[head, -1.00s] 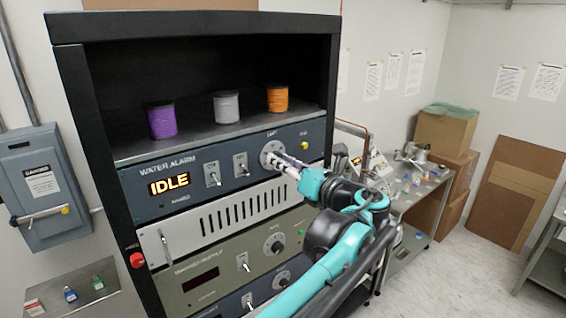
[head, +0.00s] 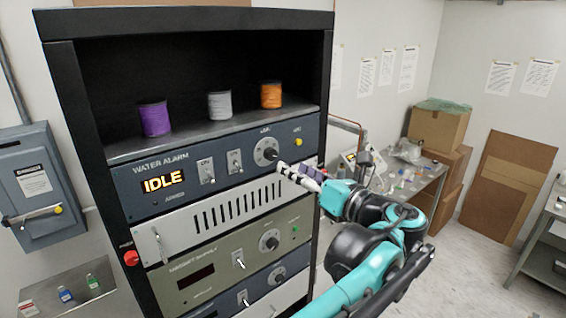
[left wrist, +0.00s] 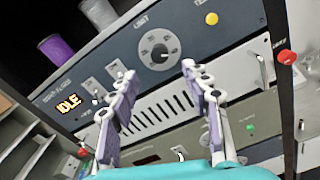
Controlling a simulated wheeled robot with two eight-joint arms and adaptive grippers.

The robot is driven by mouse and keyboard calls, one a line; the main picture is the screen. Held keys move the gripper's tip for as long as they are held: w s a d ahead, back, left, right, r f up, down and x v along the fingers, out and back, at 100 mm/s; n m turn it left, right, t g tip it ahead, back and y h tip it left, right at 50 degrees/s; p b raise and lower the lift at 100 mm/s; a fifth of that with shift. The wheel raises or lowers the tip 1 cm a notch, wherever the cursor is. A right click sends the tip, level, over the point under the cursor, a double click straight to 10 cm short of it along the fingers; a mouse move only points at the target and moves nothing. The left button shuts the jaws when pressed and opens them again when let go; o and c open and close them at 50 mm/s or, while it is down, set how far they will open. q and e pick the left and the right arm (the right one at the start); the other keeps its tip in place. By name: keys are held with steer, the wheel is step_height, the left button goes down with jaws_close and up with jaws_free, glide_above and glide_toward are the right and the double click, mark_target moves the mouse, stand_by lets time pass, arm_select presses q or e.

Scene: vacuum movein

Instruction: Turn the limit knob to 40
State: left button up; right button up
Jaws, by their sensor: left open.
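The limit knob (head: 270,154) is a dark knob on a pale round dial, at the right of the WATER ALARM panel (head: 222,169). In the left wrist view the limit knob (left wrist: 159,53) sits under the word LIMIT, and its scale numbers are too small to read. My left gripper (head: 283,168) is open and empty, just in front of and below the dial, apart from the knob. In the left wrist view my left gripper (left wrist: 159,70) has its two fingers spread, with the knob beyond and between their tips. My right gripper is not in view.
The display (head: 163,182) reads IDLE. Two toggle switches (head: 207,171) and a yellow button (head: 298,142) flank the dial. Purple (head: 155,118), grey (head: 220,105) and orange (head: 270,94) canisters stand on the shelf above. A bench (head: 425,180) is at right.

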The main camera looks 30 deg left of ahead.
arm_select(q)
steer(key=shift+v, duration=2.2)
steer(key=shift+f, duration=0.1)
steer(key=s+a+f+n+g+h+b, duration=0.15)
steer(key=s+f+n+h+b, duration=0.35)
steer(key=f, duration=0.7)
steer(key=a+f+n+h+b, duration=0.15)
steer(key=f+b, duration=0.45)
steer(key=f, duration=0.7)
steer(key=s+a+f+n+h+b, duration=0.25)
steer(key=f+n+b, duration=0.3)
steer(key=f, duration=0.65)
steer(key=s+d+f+n+h+b, duration=0.2)
steer(key=d+f+n+b, duration=0.1)
steer(key=f, duration=0.5)
steer(key=s+d+f+n+t+h+b, duration=0.1)
steer(key=s+d+f+n+h+b, duration=0.1)
steer(key=f+n+b, duration=0.4)
steer(key=s+d+f+n+h+b, duration=0.2)
steer(key=d+f+n+h+b, duration=0.1)
steer(key=f, duration=0.9)
steer(key=shift+s+d+n+t+h+b, duration=0.35)
steer(key=shift+d+n+b, duration=0.45)
steer(key=shift+n, duration=0.4)
